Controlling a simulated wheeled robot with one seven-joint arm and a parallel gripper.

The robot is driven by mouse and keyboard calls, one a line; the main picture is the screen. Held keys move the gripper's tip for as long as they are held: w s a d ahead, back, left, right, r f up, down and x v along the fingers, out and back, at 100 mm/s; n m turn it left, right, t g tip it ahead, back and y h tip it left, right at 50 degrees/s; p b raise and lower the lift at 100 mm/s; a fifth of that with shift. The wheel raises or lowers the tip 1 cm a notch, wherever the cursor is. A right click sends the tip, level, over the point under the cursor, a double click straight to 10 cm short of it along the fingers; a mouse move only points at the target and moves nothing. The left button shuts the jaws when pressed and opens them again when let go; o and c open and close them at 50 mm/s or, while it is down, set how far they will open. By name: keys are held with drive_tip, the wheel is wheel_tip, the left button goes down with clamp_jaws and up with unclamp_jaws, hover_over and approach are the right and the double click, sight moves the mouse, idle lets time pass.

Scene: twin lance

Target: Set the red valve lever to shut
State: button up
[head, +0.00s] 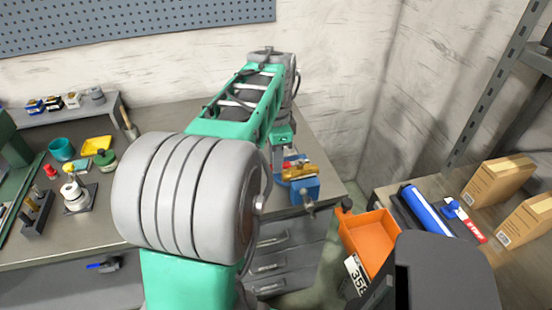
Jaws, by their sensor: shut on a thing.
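A brass-coloured valve body (299,172) sits at the blue vise (306,190) on the right end of the workbench. A small bit of the red valve lever (287,165) shows at the left of the brass part. My gripper (279,164) is down at the lever's left end, below my green arm, and is shut on the red lever. The fingertips are small and partly hidden, so the exact grip is unclear. The lever's angle and any open or shut marking cannot be made out.
The grey workbench (150,130) carries small tools and tins at the left. A pegboard (130,22) hangs on the wall behind. An orange bin (369,240) stands right of the vise, near a shelf with cardboard boxes (500,180). My arm covers much of the bench middle.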

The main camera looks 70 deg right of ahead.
clamp_jaws()
idle(0.8)
